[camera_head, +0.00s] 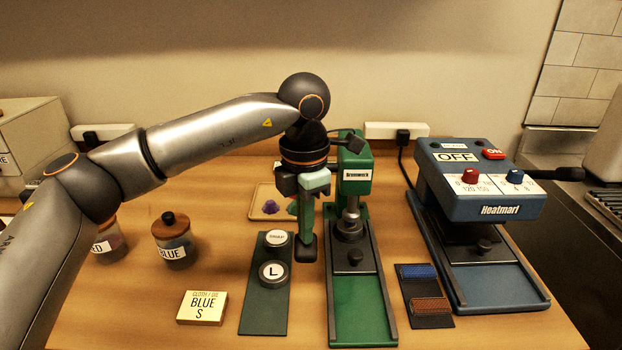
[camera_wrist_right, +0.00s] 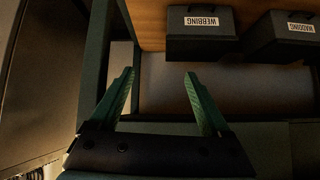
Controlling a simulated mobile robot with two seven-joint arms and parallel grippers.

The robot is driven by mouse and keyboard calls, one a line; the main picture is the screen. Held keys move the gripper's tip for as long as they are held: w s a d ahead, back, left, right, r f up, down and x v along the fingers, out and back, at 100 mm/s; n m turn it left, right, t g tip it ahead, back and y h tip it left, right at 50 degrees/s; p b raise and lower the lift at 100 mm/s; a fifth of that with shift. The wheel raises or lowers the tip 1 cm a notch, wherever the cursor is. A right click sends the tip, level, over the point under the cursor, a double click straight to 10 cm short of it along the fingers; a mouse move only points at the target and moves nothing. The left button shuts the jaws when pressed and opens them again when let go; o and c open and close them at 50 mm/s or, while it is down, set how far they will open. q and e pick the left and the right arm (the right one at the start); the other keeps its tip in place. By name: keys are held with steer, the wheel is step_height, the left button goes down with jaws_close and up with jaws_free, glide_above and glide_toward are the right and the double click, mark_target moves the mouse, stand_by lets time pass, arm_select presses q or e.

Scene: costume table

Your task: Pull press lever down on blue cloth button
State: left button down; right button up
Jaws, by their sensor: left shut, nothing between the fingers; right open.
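My left gripper (camera_head: 307,236) points straight down on the left side of the press, shut with nothing held. A black block (camera_head: 306,250) sits at its fingertips; it looks like the lever's grip, but I cannot tell for sure or whether they touch. The rest of the lever is hidden behind the gripper. A card (camera_head: 202,307) reads BLUE S. No blue cloth button is clearly visible. My right gripper (camera_wrist_right: 157,95) is open and empty.
The blue heat press (camera_head: 470,185) stands right. Jars stand left, including BLUE (camera_head: 174,242). Dark WEBBING (camera_wrist_right: 200,35) and WADDING (camera_wrist_right: 285,38) boxes show in the right wrist view.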

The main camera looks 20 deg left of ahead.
arm_select(q)
steer(key=shift+f, duration=0.1)
step_height(320, 180, up, 14)
steer(key=p, duration=1)
steer(key=shift+p, duration=0.3)
arm_select(e)
step_height(320, 180, up, 10)
steer(key=shift+d+r, duration=0.15)
steer(key=shift+r, duration=0.05)
steer(key=shift+s, duration=0.1)
